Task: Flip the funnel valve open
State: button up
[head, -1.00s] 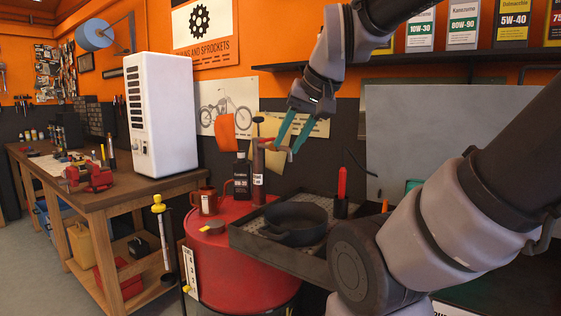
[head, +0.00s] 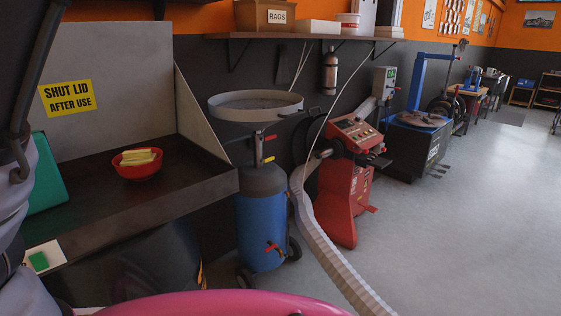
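The oil drainer stands mid-left, with a wide round grey funnel pan (head: 254,103) on a post above a blue tank (head: 261,230). On the post under the pan is a small red lever (head: 270,137), which looks like the funnel valve; its exact setting is too small to tell. A second red lever (head: 271,247) sits low on the tank. My gripper is out of view; only grey parts of my arm show at the left edge, well left of the drainer.
A wash basin (head: 190,190) with a red bowl (head: 137,163) stands left of the drainer. A pale ribbed hose (head: 325,250) and red machine (head: 350,180) stand right of it. A pink surface (head: 215,304) crosses the bottom foreground. Floor (head: 455,230) at right is clear.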

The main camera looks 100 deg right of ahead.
aim_at(271, 159)
jog(key=k+z, duration=0.1)
jog(key=z, duration=1.55)
jog(key=l+z, duration=0.4)
jog(key=i+l+z, duration=0.15)
jog(key=l+z, duration=0.25)
jog(key=i+l+z, duration=0.15)
jog(key=z, duration=0.25)
jog(key=i+l, duration=0.45)
jog(key=l, duration=0.25)
jog(key=k+j+u, duration=0.3)
jog(key=k+j, duration=0.7)
jog(key=k, duration=0.1)
